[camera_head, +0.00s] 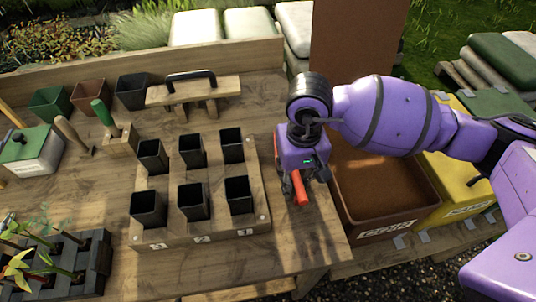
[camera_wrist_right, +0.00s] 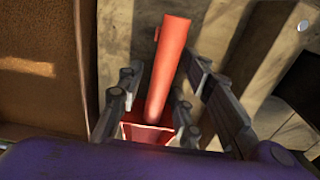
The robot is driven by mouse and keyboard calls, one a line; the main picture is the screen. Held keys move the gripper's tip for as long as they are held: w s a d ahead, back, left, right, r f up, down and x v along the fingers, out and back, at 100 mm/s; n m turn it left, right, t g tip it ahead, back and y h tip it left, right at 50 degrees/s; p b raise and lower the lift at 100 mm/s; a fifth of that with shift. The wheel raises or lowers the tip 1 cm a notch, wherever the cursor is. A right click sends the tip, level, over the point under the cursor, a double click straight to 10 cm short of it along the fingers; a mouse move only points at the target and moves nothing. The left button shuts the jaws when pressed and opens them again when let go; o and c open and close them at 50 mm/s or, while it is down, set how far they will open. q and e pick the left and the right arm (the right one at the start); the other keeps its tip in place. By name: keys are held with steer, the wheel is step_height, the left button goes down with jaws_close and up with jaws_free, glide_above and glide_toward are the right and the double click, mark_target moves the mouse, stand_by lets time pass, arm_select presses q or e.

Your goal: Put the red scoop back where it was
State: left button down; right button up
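The red scoop (camera_head: 301,189) is at the right end of the wooden table, below my right gripper. In the right wrist view the red scoop (camera_wrist_right: 168,72) shows its long handle pointing away and its tray part close to the palm. My right gripper (camera_head: 303,184) points down over it, with a finger on each side of the handle. In the right wrist view my right gripper (camera_wrist_right: 163,80) shows gaps between fingers and handle, so it looks open. Whether the scoop touches the table is hard to see. My left gripper is not in view.
A wooden rack (camera_head: 218,233) with several black pots stands left of the gripper. A brown bin (camera_head: 385,228) and a yellow bin (camera_head: 455,207) stand beyond the table's right edge. A small block (camera_head: 120,144) holds a green-handled tool. A black-handled wooden piece (camera_head: 190,92) lies behind.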

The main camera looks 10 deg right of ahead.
step_height(320, 180, up, 12)
steer(key=shift+r, duration=0.15)
stand_by(0.5)
stand_by(0.5)
